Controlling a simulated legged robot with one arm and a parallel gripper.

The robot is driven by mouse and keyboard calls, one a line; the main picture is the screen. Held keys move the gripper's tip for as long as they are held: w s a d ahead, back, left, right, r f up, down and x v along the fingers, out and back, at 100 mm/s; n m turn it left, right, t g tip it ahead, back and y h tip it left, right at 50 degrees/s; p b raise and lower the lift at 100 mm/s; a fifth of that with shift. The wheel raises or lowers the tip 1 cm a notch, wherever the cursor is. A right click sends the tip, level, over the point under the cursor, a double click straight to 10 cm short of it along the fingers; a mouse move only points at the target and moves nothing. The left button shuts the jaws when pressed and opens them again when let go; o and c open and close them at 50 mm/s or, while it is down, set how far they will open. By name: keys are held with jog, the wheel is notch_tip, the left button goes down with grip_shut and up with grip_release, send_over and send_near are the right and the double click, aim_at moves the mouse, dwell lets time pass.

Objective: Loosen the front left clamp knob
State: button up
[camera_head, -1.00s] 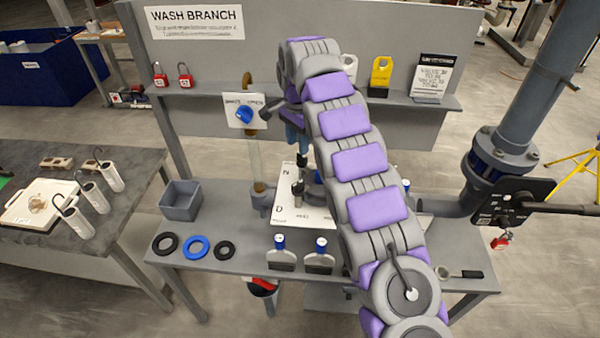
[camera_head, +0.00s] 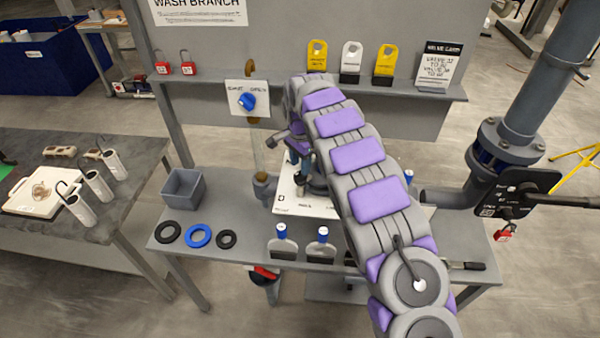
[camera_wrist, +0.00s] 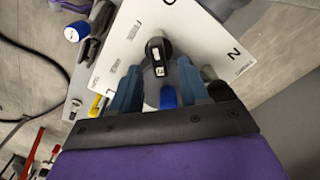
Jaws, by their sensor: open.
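In the wrist view a black clamp knob (camera_wrist: 157,56) with a white label stands over a white plate (camera_wrist: 118,48). My gripper (camera_wrist: 160,74) is open, with its blue fingers on either side of the knob's near part. I cannot tell whether they touch it or which of the clamp knobs it is. A blue cap-like part (camera_wrist: 168,98) shows between the fingers below the knob. In the head view my gripper (camera_head: 297,162) is low over the white plate (camera_head: 290,202), partly behind my arm, which hides most of the clamp area.
A panel with a blue valve knob (camera_head: 247,101) rises behind, and a large grey pipe (camera_head: 520,120) stands at the right.

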jog(key=shift+f, duration=2.2)
jog(key=shift+r, duration=0.1)
grip_shut()
